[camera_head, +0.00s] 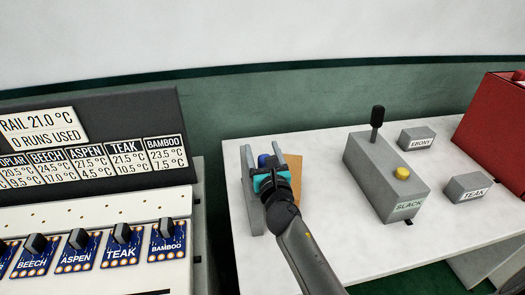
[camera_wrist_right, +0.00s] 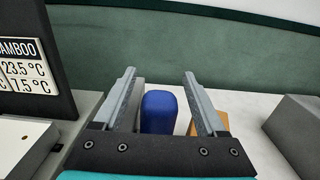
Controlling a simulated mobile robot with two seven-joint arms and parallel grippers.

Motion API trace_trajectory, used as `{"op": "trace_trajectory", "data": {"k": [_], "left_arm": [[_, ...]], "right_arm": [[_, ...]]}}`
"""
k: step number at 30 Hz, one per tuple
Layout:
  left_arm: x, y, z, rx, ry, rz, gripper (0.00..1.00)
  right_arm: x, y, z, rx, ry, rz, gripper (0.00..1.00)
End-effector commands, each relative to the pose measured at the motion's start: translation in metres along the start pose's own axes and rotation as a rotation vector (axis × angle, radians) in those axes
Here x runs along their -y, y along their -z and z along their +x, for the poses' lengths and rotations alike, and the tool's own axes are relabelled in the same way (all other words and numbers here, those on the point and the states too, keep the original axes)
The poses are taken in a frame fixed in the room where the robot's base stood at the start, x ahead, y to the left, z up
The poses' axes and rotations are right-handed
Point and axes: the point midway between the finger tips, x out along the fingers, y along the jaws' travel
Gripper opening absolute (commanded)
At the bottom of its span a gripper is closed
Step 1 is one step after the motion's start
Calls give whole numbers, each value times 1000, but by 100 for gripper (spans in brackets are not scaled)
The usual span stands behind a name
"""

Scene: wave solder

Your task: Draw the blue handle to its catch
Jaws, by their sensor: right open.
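The blue handle (camera_wrist_right: 159,112) stands upright between the two fingers of my right gripper (camera_wrist_right: 160,105) in the right wrist view. A gap shows on each side of it, so the fingers seem apart from it. In the head view the blue handle (camera_head: 263,160) shows only as a small patch between the fingers of my right gripper (camera_head: 263,155). The gripper is open and hides most of the handle and the fixture around it. The catch cannot be made out. My left gripper is not in view.
A grey box labelled SLACK (camera_head: 378,180) with a black lever and yellow button stands to the right. A panel with several labelled knobs (camera_head: 95,240) stands left. White table is clear between.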

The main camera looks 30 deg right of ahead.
Motion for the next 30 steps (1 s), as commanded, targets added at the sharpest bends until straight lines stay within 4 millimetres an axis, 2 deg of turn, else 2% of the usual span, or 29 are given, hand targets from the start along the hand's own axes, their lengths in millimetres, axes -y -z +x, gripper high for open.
{"op": "trace_trajectory", "data": {"k": [8,27,30], "left_arm": [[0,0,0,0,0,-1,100],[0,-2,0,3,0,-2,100],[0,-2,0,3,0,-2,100]], "right_arm": [[0,0,1,0,0,0,74],[0,0,1,0,0,1,3],[0,0,1,0,-1,1,0]]}}
